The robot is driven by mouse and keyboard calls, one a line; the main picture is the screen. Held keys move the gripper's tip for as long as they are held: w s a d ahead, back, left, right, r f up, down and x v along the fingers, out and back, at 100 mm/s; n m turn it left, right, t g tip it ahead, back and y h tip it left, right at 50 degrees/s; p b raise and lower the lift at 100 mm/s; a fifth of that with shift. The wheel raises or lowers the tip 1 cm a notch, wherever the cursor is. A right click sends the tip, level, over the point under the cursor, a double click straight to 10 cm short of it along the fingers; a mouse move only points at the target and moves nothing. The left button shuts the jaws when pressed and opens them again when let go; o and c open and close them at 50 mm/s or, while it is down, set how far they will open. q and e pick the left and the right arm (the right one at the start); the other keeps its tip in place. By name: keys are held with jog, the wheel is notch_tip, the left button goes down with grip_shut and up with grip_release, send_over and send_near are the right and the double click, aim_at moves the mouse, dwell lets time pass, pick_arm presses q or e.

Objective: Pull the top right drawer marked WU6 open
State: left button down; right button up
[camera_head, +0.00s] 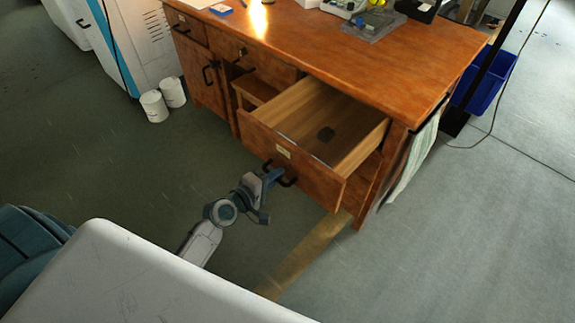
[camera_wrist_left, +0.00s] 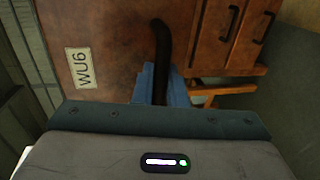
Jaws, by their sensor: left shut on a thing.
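My left gripper (camera_head: 272,178) is shut on the drawer's black handle (camera_head: 289,182). In the left wrist view the handle (camera_wrist_left: 160,45) runs between the blue fingers (camera_wrist_left: 160,85). My right gripper is not in view.
The desk top (camera_head: 330,45) holds a grey tray (camera_head: 373,25) and other small items. Two white rolls (camera_head: 163,100) stand on the floor at left. A blue bin (camera_head: 487,80) is at the right. Floor before the drawer is clear apart from my arm.

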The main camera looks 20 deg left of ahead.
pick_arm(q)
jog(key=shift+f+v, duration=0.25)
jog(key=shift+v, duration=0.85)
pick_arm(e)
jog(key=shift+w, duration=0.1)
pick_arm(q)
jog(key=c, duration=1.6)
grip_release()
jog(key=shift+s, duration=0.1)
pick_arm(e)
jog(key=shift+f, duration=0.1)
pick_arm(q)
jog(key=v, duration=1)
jog(key=shift+s+a+b, duration=0.1)
jog(key=shift+s+b, duration=0.2)
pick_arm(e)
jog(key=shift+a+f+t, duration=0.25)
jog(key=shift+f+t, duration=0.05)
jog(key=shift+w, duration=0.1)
